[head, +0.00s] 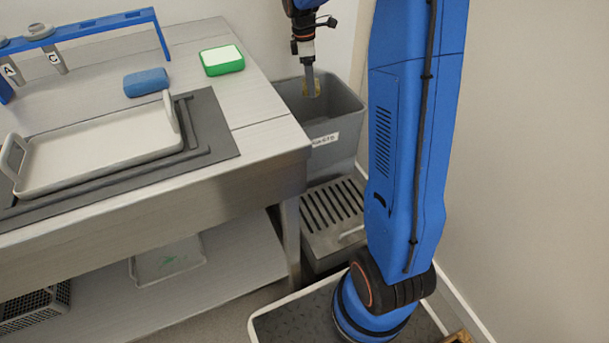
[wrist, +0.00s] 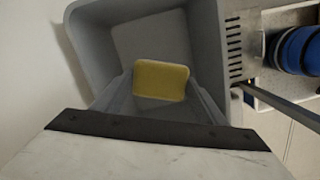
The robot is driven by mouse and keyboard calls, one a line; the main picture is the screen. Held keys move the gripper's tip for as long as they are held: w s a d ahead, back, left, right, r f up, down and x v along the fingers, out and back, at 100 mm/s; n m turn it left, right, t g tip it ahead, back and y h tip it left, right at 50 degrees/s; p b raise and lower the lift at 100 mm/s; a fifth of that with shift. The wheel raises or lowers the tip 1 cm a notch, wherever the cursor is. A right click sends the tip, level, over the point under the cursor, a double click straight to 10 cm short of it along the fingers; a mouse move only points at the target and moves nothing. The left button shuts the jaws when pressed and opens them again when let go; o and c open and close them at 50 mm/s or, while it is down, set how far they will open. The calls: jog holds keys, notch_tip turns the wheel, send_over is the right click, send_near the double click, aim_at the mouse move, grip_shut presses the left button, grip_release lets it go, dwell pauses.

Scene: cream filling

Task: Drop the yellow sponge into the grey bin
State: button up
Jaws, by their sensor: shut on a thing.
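My gripper (head: 311,83) points down over the opening of the grey bin (head: 338,137) at the right end of the table. It is shut on the yellow sponge (wrist: 161,81), which shows between the fingers in the wrist view. In the head view only a small part of the sponge (head: 316,89) shows beside the fingers. The wrist view looks down into the bin (wrist: 92,30), with the sponge inside the outline of its walls. The exact height of the sponge against the rim is hard to tell.
A green and white sponge (head: 222,60) and a blue sponge (head: 146,82) lie on the steel table (head: 262,98). A white tray (head: 100,150) sits on a dark mat (head: 222,150). A blue rack (head: 85,29) stands at the back left. A slotted grey box (head: 333,215) is in front of the bin.

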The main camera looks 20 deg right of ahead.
jog(key=shift+f, duration=1.95)
jog(key=o, duration=1.4)
notch_tip(320, 180, up, 17)
jog(key=a, duration=0.2)
jog(key=shift+w+r, duration=0.15)
jog(key=shift+w, duration=0.25)
